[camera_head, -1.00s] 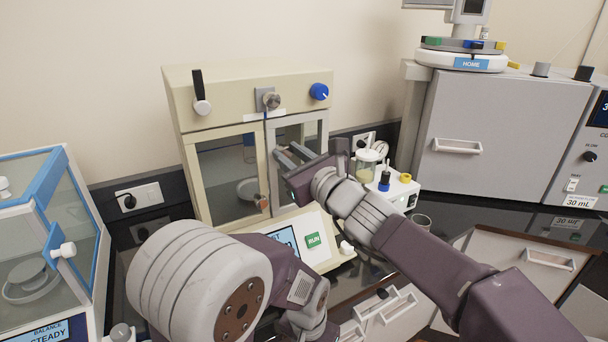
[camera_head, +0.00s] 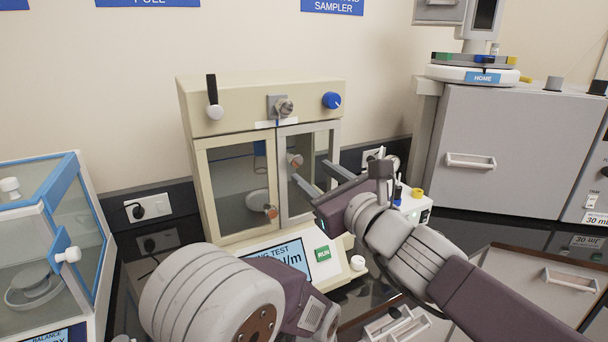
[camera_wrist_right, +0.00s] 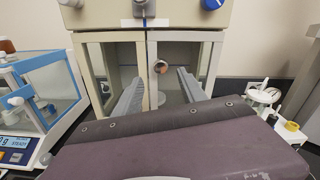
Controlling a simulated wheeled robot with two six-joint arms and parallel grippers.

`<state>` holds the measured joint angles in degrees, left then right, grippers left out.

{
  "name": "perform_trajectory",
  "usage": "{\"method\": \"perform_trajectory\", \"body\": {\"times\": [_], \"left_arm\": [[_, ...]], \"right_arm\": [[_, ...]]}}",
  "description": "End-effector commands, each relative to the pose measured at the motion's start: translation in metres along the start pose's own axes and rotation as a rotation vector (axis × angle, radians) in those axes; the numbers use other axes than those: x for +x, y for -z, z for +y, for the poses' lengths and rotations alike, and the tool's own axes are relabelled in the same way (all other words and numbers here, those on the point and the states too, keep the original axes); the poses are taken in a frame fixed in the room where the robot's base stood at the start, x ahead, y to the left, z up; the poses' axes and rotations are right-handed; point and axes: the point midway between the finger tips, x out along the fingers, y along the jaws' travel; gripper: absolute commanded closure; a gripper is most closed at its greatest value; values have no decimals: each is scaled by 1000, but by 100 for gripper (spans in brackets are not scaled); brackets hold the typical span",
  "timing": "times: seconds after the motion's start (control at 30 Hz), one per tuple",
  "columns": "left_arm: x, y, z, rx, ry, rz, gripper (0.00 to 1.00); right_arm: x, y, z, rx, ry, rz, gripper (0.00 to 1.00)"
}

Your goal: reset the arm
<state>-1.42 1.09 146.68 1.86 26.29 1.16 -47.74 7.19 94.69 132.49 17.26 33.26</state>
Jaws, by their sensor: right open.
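My right gripper (camera_head: 312,171) is open and empty in front of the beige test cabinet (camera_head: 228,118). In the right wrist view its two grey fingers (camera_wrist_right: 158,84) are spread apart and point at the cabinet's glazed front, with nothing between them. A round door knob (camera_head: 295,160) shows just beyond the fingertips, and a second knob (camera_head: 270,211) sits lower to the left. I cannot tell whether the doors are fully shut. A large grey-and-purple joint of my own fills the bottom centre of the head view; my left gripper is not seen.
A blue-framed balance (camera_head: 55,190) stands at the left. The tester's sloped panel with a green RUN button (camera_head: 322,253) is below the right gripper. A white device with a yellow cap (camera_head: 417,193) is close to the right of it. A grey oven (camera_head: 505,140) stands further right.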

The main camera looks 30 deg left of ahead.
Motion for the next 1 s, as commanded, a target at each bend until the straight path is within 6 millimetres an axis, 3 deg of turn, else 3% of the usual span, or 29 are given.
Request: {"method": "perform_trajectory", "body": {"times": [0.2, 0.7, 0.77, 0.87, 0.9, 0.97, 1.0], "left_arm": [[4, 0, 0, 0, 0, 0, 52], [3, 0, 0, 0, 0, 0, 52], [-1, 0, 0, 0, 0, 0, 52], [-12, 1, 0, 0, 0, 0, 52], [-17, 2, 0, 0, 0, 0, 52], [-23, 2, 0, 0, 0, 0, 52], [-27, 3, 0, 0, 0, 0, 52]], "right_arm": [[-22, 0, 0, 0, 0, 1, 52], [-23, 0, -5, 0, 10, 3, 52], [-26, 0, -25, 0, 45, 11, 52], [-44, 12, -91, 4, 168, 55, 52], [-58, 34, -120, -22, 216, 115, 52], [-84, 76, -150, -115, 247, 241, 52], [-103, 107, -163, -198, 240, 336, 52]]}}
